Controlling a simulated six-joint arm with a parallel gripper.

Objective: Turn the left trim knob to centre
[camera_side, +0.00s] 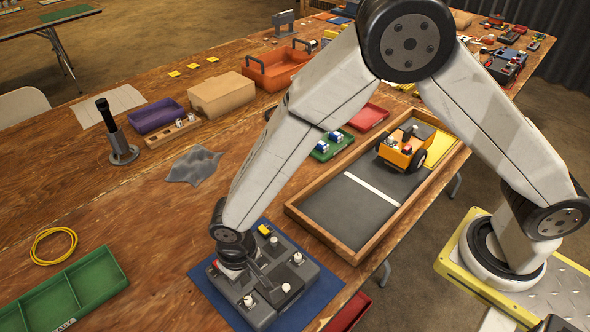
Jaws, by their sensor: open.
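A dark grey control box (268,311) sits on a blue mat (318,311) at the front of the table. Its top carries several small white knobs or sticks, among them one near the front left (248,301), one near the front right (286,288) and one at the right (297,258). A yellow part (264,230) shows at its back. I cannot tell which is the left trim knob, nor where any knob points. My gripper (262,281) is open, low over the left-middle of the box. My wrist hides part of the box; contact with a knob cannot be made out.
A wooden-framed pit (340,243) with an orange wheeled vehicle (405,148) stands right of the box. A green tray (63,297) and a yellow cable ring (53,246) lie at left. A grey cloth (194,165) lies behind. The table between is clear.

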